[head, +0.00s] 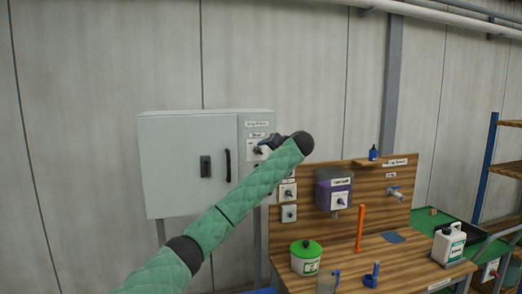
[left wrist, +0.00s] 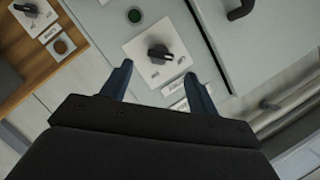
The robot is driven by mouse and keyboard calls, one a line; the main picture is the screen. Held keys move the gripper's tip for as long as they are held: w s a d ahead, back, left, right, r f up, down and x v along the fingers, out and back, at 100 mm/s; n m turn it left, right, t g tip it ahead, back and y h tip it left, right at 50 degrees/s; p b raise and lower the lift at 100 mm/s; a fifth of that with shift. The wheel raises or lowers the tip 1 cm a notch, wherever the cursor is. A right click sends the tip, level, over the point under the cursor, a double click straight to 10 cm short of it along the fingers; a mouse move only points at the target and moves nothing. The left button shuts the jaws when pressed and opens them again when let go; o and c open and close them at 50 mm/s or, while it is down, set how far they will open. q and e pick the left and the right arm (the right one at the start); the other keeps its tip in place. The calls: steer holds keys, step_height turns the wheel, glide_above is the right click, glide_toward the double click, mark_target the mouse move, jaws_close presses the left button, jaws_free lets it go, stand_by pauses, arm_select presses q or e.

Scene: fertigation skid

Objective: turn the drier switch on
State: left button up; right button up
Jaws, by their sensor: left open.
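A black rotary switch knob (left wrist: 159,53) sits on a white square plate on the grey cabinet's narrow right panel, with small labels beside it. It appears to be the drier switch, but its label is too blurred to read surely. In the head view its plate (head: 252,155) is partly covered by my left arm. My left gripper (left wrist: 158,72) is open, with one finger on each side of the knob's near side. The knob is not gripped, and I cannot tell if the fingertips touch the plate. In the head view the left gripper (head: 266,142) shows only partly. My right gripper is out of view.
The grey cabinet (head: 180,165) has a black door handle (head: 228,165) just left of the switch panel. A wooden board (head: 306,180) to the right carries other switches (head: 289,213) and a purple-fronted box (head: 333,190). A green-lidded tub (head: 305,257) stands on the bench below.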

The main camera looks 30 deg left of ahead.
mark_target(260, 151)
arm_select(q)
steer(key=p+x, duration=0.2)
steer(key=x, duration=0.2)
steer(key=shift+w+a+p, duration=0.2)
steer(key=shift+a+p, duration=0.15)
steer(key=shift+w+a+f, duration=0.15)
steer(key=shift+w+a, duration=0.05)
steer(key=shift+a, duration=0.3)
steer(key=shift+a+f+p, duration=0.1)
steer(key=shift+a+p, duration=0.05)
steer(key=shift+p, duration=0.15)
steer(key=c, duration=1)
